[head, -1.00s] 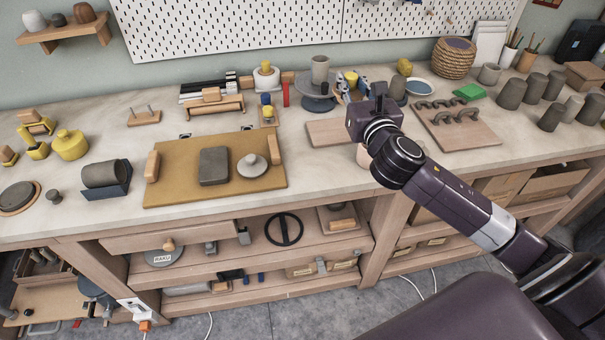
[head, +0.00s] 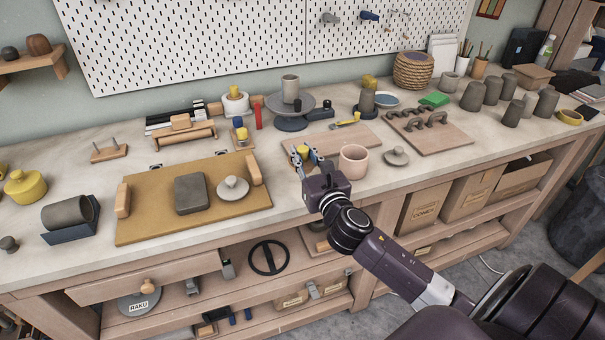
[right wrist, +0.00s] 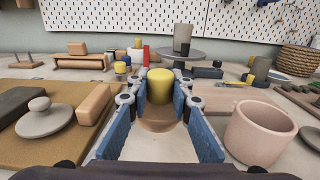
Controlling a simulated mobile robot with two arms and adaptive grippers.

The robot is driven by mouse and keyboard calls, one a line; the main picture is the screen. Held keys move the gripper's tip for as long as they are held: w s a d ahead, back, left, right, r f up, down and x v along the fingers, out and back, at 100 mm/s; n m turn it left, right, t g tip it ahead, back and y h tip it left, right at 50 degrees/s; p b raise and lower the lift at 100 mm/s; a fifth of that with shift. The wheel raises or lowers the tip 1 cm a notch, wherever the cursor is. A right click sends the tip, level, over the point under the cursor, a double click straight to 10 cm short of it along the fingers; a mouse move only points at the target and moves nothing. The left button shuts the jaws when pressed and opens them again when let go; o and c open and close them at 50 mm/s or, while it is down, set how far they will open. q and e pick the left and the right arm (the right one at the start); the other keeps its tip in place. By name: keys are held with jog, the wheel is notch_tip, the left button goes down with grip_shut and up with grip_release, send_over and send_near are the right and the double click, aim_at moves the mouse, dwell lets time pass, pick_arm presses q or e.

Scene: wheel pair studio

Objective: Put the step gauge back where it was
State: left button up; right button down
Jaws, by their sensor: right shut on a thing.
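My right gripper (head: 304,155) is over the front part of the bench, left of a pink cup (head: 353,162). It is shut on a stepped piece with a yellow cylinder top (right wrist: 160,86) and a wider brown round base, which I take for the step gauge. In the right wrist view this piece sits between the two blue finger pads (right wrist: 120,132). My left gripper is not in view.
A tan board (head: 145,217) with a grey block and a lidded knob piece lies to the left. A wooden board (head: 361,137) with a yellow-handled tool lies behind the gripper. A banding wheel (head: 290,104) stands at the back. The cup stands close to the right finger.

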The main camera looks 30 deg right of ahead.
jog(key=shift+f, duration=0.8)
notch_tip(320, 180, down, 4)
jog(key=shift+b, duration=0.7)
jog(key=shift+f, duration=0.1)
jog(key=c, duration=1.7)
grip_release()
jog(key=shift+c, duration=0.2)
jog(key=shift+s, duration=0.1)
